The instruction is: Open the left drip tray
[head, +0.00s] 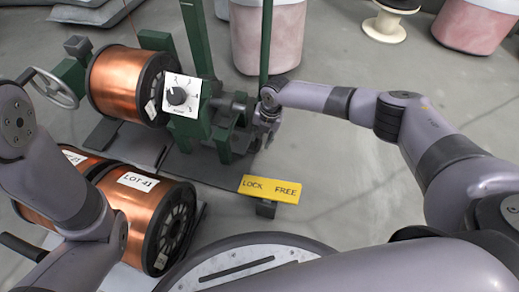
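I cannot pick out a left drip tray for certain. A dark flat plate (139,146) lies under the upper copper spool (121,82) and the green stand (192,128), and no handle shows on it. My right gripper (266,128) points down at the right side of the green stand, close to its dark shaft end. It is small and dark here, so whether its fingers are apart or touching is unclear. My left arm comes in from the left and bends down in front of the lower spools; its gripper does not show.
Copper spools marked LOT 41 (139,194) lie at lower left. A handwheel (56,90), a dial (178,95) and a yellow LOCK/FREE plate (270,189) surround the stand.

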